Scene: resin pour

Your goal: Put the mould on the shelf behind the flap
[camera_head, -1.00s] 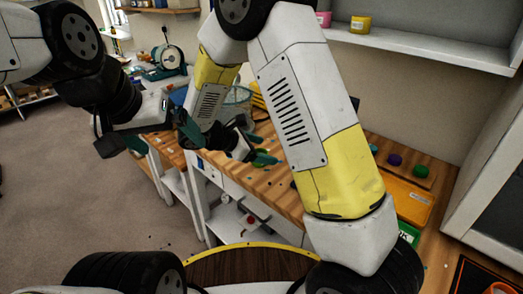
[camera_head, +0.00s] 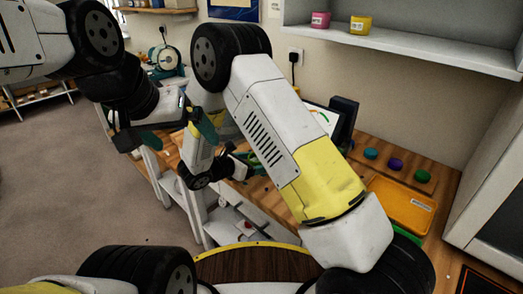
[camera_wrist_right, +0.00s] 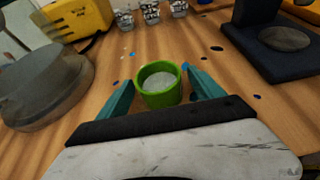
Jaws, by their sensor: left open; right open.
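A small green round cup with pale grey contents, which looks like the mould (camera_wrist_right: 158,84), stands upright on the wooden bench in the right wrist view. My right gripper (camera_wrist_right: 160,88) is open, with one teal finger on each side of it; I cannot tell whether they touch it. In the head view my right gripper is partly hidden by my own arm. My left gripper (camera_head: 178,134) is open and empty above the bench's left end. A white wall shelf (camera_head: 430,51) shows at upper right. I cannot make out which part is the flap.
Pink (camera_head: 320,20) and yellow (camera_head: 361,25) pots stand on the wall shelf. An orange tray (camera_head: 400,206) lies on the bench. Near the mould are a grey round object (camera_wrist_right: 45,85), a yellow device (camera_wrist_right: 78,16), several metal cups (camera_wrist_right: 151,12) and a dark stand (camera_wrist_right: 268,38).

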